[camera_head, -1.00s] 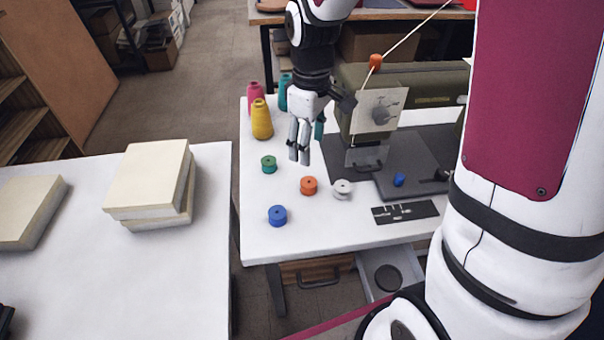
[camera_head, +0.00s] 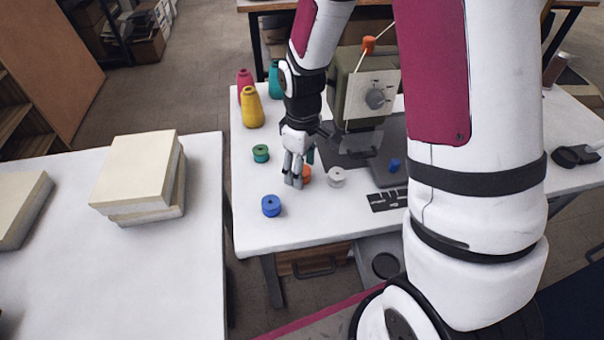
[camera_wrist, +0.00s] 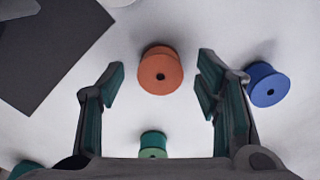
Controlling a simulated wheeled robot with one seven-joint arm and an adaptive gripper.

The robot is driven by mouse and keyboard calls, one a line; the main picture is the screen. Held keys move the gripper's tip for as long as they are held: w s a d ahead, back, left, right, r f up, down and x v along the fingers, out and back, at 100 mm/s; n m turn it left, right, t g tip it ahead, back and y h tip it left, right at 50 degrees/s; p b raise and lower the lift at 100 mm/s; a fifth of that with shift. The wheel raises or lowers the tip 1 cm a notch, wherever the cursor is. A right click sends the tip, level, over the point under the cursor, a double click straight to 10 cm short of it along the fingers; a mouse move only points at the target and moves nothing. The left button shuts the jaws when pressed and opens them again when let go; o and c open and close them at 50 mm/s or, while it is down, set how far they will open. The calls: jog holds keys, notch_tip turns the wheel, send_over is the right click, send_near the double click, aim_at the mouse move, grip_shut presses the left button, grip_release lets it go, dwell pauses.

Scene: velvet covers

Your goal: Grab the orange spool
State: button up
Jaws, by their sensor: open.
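The orange spool (camera_head: 306,174) sits on the white sewing table, partly hidden behind my gripper in the head view. In the wrist view the orange spool (camera_wrist: 160,71) lies ahead of and between the two open fingers. My gripper (camera_head: 295,183) is open and pointing down close to the spool. In the wrist view my gripper (camera_wrist: 160,84) has its teal-padded fingers wide apart, with nothing held between them. I cannot tell the exact height of the fingertips above the table.
A blue spool (camera_head: 271,206), a green spool (camera_head: 261,153) and a white spool (camera_head: 336,177) stand around the orange one. The sewing machine (camera_head: 362,95) is behind to the right. Thread cones, including a yellow one (camera_head: 252,108), stand at the back left.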

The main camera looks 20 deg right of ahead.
jog(key=c, duration=0.9)
jog(key=shift+r, duration=0.4)
jog(key=r, duration=0.3)
jog(key=shift+s+a+p, duration=0.1)
jog(key=shift+s+p, duration=0.15)
jog(key=shift+p, duration=0.1)
jog(key=s+a, duration=0.1)
jog(key=s, duration=0.3)
jog(key=s+a+p, duration=0.1)
jog(key=s, duration=0.3)
jog(key=s+r, duration=0.1)
jog(key=s, duration=0.3)
jog(key=shift+s+a+p, duration=0.2)
jog(key=shift+a+p, duration=0.1)
jog(key=shift+a, duration=0.1)
jog(key=shift+s+r+p, duration=0.15)
jog(key=shift+s+p, duration=0.1)
jog(key=shift+p, duration=0.55)
jog(key=shift+a+p, duration=0.1)
jog(key=shift+p, duration=0.4)
